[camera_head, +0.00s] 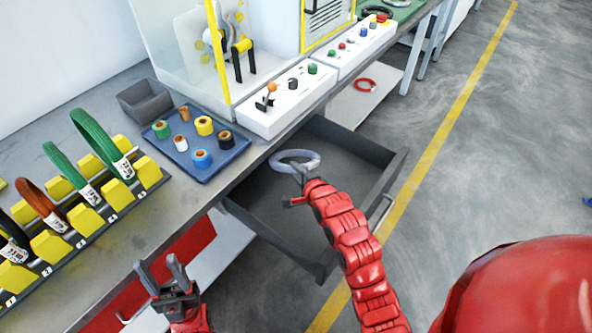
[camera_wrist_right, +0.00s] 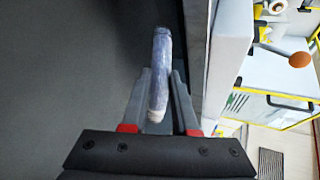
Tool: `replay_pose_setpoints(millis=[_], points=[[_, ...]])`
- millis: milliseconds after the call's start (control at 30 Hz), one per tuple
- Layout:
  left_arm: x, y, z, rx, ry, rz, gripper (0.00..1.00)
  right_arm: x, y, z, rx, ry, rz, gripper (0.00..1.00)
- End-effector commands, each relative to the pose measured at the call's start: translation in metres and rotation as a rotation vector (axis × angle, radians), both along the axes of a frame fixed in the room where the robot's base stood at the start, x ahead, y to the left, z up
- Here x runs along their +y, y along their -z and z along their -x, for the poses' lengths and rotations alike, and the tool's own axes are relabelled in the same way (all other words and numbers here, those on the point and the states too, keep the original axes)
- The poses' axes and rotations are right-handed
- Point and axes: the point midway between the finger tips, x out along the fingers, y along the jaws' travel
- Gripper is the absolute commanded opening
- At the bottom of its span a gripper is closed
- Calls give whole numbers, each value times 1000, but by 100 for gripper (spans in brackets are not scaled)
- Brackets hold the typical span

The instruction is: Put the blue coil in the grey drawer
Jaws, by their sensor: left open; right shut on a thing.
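The coil (camera_head: 296,154), a pale blue-grey ring, is in my right gripper (camera_head: 303,176), above the open grey drawer (camera_head: 262,207). In the right wrist view the coil (camera_wrist_right: 160,75) stands edge-on between the two fingers of the right gripper (camera_wrist_right: 160,100), which is shut on it. The drawer is pulled out below the bench and its visible floor is bare. Part of it is hidden behind my right arm. My left gripper (camera_head: 165,278) is open and empty, left of the drawer and in front of the bench edge.
A rack (camera_head: 90,215) with green, brown and dark coils stands on the bench at left. A blue tray (camera_head: 228,154) holds several tape rolls beside a grey bin (camera_head: 145,101). A white control panel (camera_head: 290,100) stands behind the drawer. A red coil (camera_head: 365,85) lies on a low shelf.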

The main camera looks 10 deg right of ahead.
Motion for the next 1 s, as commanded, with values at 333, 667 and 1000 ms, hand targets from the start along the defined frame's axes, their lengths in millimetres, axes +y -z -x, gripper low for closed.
replay_pose_setpoints(millis=[333, 667, 1000], points=[[0, 1, 0, 0, 0, 0, 50, 0, 6, 0, -3, 0, 1, 0], [0, 1, 0, 0, 0, 0, 50, 0, 7, 0, -2, 0, 0, 57], [0, -2, 0, 0, 0, 0, 50, 0, -8, 0, -4, -1, 3, 57]])
